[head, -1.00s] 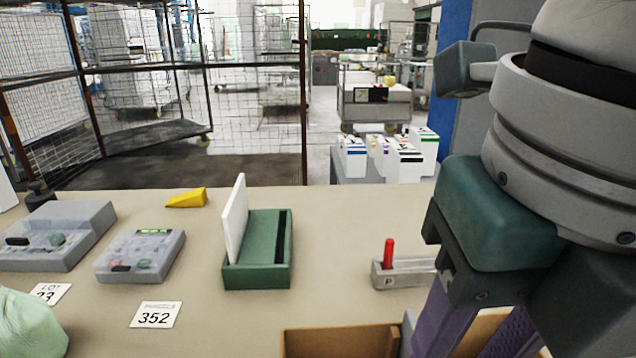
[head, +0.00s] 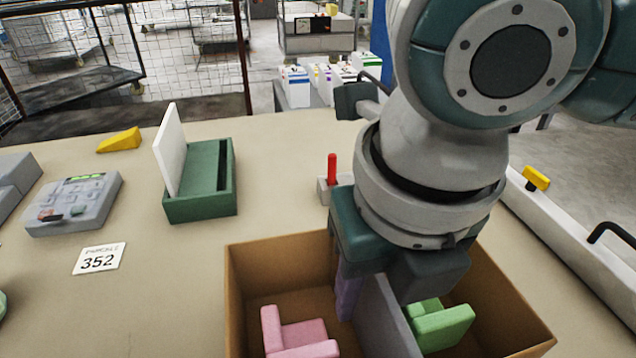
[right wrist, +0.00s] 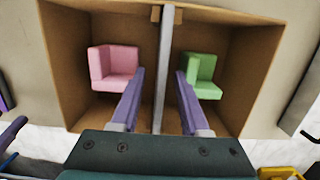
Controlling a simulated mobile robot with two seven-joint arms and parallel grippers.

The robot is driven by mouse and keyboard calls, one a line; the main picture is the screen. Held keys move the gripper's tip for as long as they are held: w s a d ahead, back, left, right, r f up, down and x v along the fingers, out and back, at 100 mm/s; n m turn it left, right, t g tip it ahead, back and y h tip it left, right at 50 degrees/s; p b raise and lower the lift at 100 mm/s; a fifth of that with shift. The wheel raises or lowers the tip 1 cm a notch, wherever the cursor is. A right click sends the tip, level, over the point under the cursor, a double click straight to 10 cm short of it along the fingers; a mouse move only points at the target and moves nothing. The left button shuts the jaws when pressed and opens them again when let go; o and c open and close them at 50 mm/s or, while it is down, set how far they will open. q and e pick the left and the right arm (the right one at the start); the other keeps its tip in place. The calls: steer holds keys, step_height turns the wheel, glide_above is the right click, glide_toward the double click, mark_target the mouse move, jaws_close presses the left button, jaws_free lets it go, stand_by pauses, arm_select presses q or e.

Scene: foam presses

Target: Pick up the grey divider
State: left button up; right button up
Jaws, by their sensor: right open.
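The grey divider (head: 388,318) stands upright in the cardboard box (head: 238,290), between a pink foam piece (head: 297,335) and a green foam piece (head: 440,325). The right wrist view shows the divider's top edge (right wrist: 163,65) running between the two purple fingers of my right gripper (right wrist: 160,73). The fingers are apart, one on each side, with visible gaps. In the head view my right gripper (head: 372,300) reaches down into the box, its far finger hidden. Purple parts at the right wrist view's left edge may be my left gripper (right wrist: 10,120); its jaws are not clear.
A green tray with a white panel (head: 200,190), a grey device (head: 72,205), a yellow wedge (head: 120,140) and a 352 card (head: 99,259) lie left on the table. A red peg (head: 332,168) stands behind the box. A pale rail (head: 575,240) runs along the right.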

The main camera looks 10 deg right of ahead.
arm_select(q)
steer(key=shift+a, duration=0.1)
arm_select(e)
jaws_close()
steer(key=shift+r, duration=0.1)
stand_by(0.5)
